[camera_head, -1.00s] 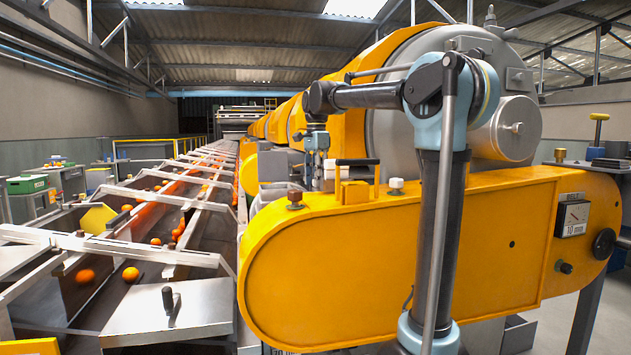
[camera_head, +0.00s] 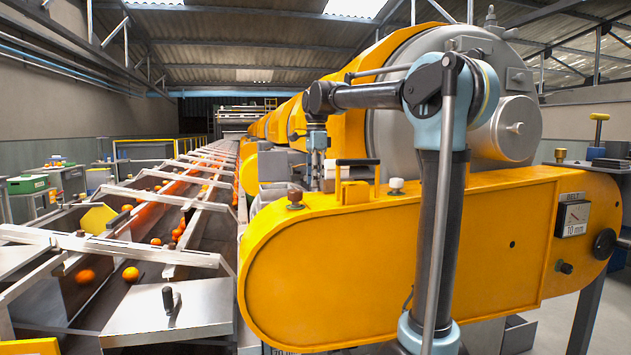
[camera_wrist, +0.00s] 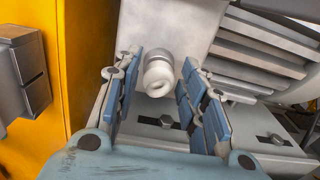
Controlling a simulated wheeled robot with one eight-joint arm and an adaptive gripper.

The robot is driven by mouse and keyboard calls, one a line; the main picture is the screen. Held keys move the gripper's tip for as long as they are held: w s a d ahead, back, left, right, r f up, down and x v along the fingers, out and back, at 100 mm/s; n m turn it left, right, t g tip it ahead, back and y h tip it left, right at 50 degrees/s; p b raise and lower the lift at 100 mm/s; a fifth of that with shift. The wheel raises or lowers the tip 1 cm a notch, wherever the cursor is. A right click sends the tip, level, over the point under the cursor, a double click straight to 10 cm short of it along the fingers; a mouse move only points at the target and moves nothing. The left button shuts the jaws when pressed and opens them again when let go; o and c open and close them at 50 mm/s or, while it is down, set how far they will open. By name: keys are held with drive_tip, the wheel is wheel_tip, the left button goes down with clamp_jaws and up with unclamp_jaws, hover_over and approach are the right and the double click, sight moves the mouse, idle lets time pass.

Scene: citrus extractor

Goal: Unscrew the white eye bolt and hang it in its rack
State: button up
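The white eye bolt (camera_wrist: 158,78) shows in the wrist view, with a round ring head and a grey collar behind it, set against a pale grey metal block. My gripper (camera_wrist: 160,92) is open, with blue finger pads on the left and right of the eye bolt. Gaps show on both sides, and the pads do not appear to touch it. In the head view my gripper (camera_head: 317,172) points down behind the yellow housing. The eye bolt cannot be made out there. I cannot identify its rack in either view.
A grey box (camera_wrist: 22,70) on a yellow wall is left of my gripper. Slotted grey plates (camera_wrist: 265,137) lie right.

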drive_tip(key=shift+c, duration=0.3)
drive_tip(key=c, duration=0.5)
drive_tip(key=shift+n, duration=0.8)
drive_tip(key=shift+n, duration=0.8)
drive_tip(key=shift+s+n, duration=0.1)
drive_tip(key=shift+n, duration=0.8)
